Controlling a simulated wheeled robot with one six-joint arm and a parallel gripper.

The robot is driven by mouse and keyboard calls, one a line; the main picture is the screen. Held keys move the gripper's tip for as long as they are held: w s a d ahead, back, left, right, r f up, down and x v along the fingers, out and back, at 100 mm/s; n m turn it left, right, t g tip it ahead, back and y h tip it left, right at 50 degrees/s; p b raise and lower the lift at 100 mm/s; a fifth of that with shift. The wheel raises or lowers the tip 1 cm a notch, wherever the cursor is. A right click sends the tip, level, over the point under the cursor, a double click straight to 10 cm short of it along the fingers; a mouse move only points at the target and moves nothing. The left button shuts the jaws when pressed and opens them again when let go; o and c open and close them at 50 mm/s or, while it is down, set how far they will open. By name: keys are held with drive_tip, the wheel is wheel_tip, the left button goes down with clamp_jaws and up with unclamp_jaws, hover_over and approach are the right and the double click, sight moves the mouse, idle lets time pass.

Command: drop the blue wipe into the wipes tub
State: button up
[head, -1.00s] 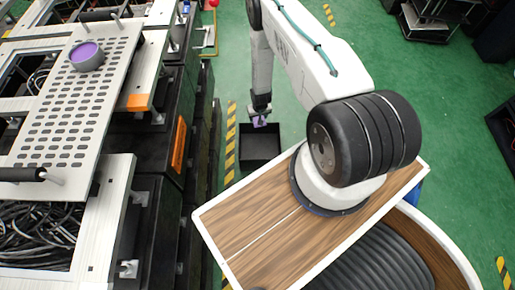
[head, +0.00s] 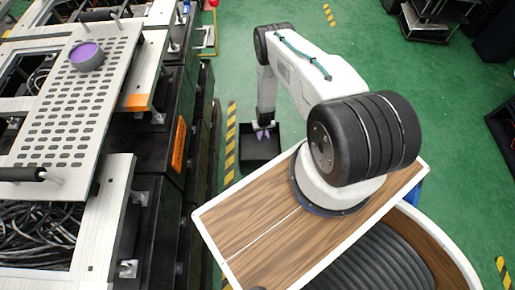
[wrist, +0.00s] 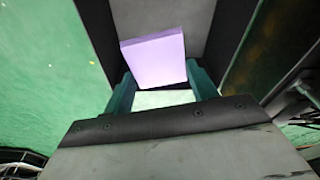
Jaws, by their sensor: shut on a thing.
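In the wrist view the wipe (wrist: 153,60) sits between the two teal fingers of my gripper (wrist: 161,84). I cannot tell whether the wipe is below the rim.
A perforated plate (head: 60,135) on the bench at left carries a round grey container with a purple top (head: 86,56). Dark cabinets (head: 165,150) stand left of the tub, beyond a yellow-black floor strip (head: 231,140). Green floor (head: 225,60) is clear beyond the tub.

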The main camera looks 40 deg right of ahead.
drive_tip(key=o, duration=1.3)
drive_tip(key=r, duration=0.5)
drive_tip(key=s+r, duration=0.1)
drive_tip(key=r, duration=0.1)
drive_tip(key=shift+s+a+r, duration=0.1)
drive_tip(key=shift+a+r, duration=0.15)
drive_tip(key=shift+r, duration=0.1)
drive_tip(key=shift+s, duration=0.1)
